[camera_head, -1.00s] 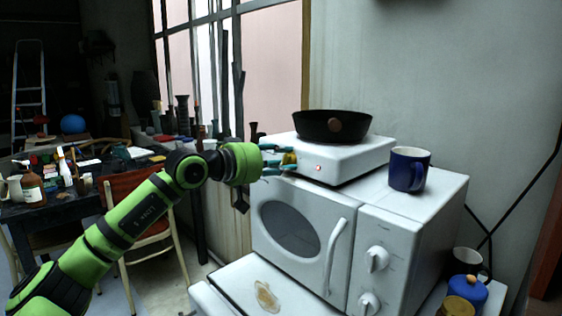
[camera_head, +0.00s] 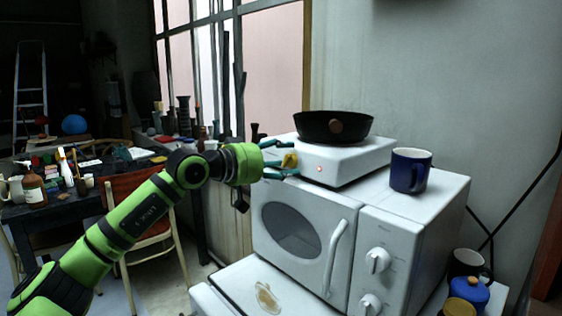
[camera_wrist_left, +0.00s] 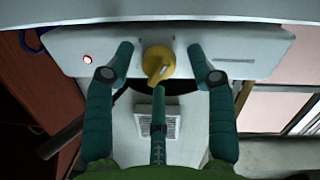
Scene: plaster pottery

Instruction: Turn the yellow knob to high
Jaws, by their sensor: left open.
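The yellow knob (camera_head: 290,160) is on the front face of a white hot plate (camera_head: 345,163). It also shows in the left wrist view (camera_wrist_left: 157,63), its pointer ridge slightly tilted. My left gripper (camera_head: 284,158) is open at the knob. In the left wrist view the teal fingers of the left gripper (camera_wrist_left: 159,54) stand on either side of the knob, with gaps between them and it. A red light (camera_head: 319,169) glows on the same face. The knob's setting marks cannot be made out. My right gripper is not in view.
A black pan (camera_head: 333,127) sits on the hot plate, which stands on a white microwave (camera_head: 300,220). A dark blue mug (camera_head: 410,170) stands on the microwave to the right. A chair (camera_head: 140,205) and a cluttered table are at the left.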

